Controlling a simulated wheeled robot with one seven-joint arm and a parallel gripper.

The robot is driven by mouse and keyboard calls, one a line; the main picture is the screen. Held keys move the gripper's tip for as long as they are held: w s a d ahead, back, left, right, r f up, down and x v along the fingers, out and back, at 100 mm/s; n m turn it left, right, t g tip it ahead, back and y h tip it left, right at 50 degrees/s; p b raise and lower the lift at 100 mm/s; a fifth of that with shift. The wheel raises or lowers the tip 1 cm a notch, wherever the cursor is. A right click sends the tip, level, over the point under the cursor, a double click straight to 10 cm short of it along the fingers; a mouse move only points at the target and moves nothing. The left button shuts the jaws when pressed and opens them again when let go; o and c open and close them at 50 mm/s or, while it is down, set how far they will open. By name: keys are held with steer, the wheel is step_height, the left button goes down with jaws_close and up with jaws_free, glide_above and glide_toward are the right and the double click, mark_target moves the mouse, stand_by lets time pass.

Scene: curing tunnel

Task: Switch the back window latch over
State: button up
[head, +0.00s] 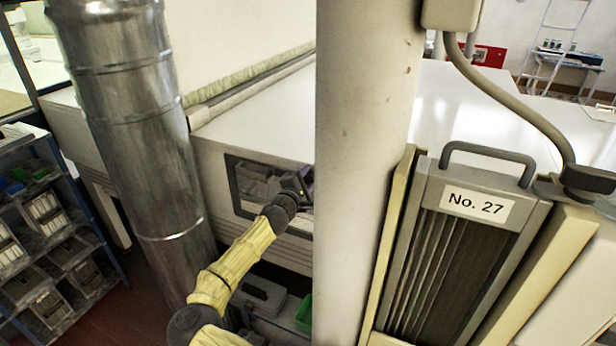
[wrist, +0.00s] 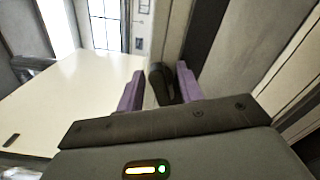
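A dark-framed window (head: 240,196) is set in the side of the white tunnel housing in the head view, with grey shapes behind it. My gripper (head: 303,180) is at its right part, close to the pillar. In the wrist view my gripper (wrist: 160,72) has its two purple fingers apart. A black rounded handle (wrist: 157,80), which looks like the latch, stands between them. It is close to the right finger, with a small gap on the left; I cannot tell whether it touches. The latch is not clear in the head view, hidden around my gripper.
A pale pillar (head: 362,170) stands just right of my gripper. A metal duct (head: 140,130) rises to the left of my arm. A cassette marked No. 27 (head: 460,250) is at the right, and a shelf of bins (head: 45,235) is at the far left.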

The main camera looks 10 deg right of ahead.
steer(key=shift+w+a, duration=0.1)
jaws_close()
steer(key=shift+f, duration=0.1)
steer(key=shift+f+b, duration=0.15)
steer(key=shift+b, duration=0.6)
steer(key=shift+f+m+b, duration=0.1)
steer(key=shift+m+b, duration=0.6)
steer(key=shift+b, duration=0.35)
steer(key=m+b, duration=0.2)
steer(key=b, duration=0.2)
steer(key=shift+m+b, duration=0.5)
steer(key=shift+b, duration=0.6)
steer(key=shift+r, duration=0.2)
jaws_free()
